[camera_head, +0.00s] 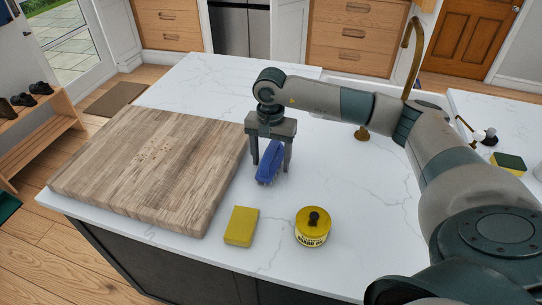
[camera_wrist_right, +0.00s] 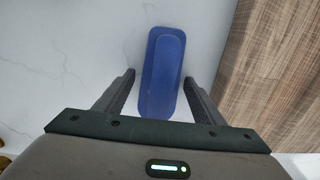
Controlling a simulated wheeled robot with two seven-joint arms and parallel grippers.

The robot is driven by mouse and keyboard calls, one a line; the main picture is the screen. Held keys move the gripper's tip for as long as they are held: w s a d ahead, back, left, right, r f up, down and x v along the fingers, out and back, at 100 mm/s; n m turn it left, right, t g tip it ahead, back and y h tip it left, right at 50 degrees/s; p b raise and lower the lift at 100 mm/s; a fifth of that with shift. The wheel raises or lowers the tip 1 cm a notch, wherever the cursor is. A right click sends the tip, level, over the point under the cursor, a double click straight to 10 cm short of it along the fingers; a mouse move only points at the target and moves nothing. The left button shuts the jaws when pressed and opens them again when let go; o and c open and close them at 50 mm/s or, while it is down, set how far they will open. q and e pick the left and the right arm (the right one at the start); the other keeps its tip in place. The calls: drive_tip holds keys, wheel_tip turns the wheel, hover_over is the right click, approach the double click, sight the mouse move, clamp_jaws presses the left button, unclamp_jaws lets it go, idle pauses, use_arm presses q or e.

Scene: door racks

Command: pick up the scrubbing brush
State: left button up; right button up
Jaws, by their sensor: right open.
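The blue scrubbing brush (camera_head: 269,163) lies on the white counter, just right of the wooden board. My right gripper (camera_head: 270,167) is above it, pointing down, with its fingers on either side of the brush. In the right wrist view the brush (camera_wrist_right: 163,70) shows its blue back, with its near end between the two open fingers of the right gripper (camera_wrist_right: 160,98). Gaps show between the brush and both fingers. The brush's underside is hidden. My left gripper is not in view.
A thick wooden board (camera_head: 150,160) covers the counter's left part. A yellow sponge (camera_head: 241,226) and a yellow tin with a black knob (camera_head: 313,228) stand nearer the front edge. A brass faucet (camera_head: 413,60) rises behind my right arm. Counter right of the tin is clear.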

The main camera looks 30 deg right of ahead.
drive_tip(key=shift+f, duration=0.2)
idle(0.3)
drive_tip(key=c, duration=1.1)
drive_tip(key=shift+r, duration=0.15)
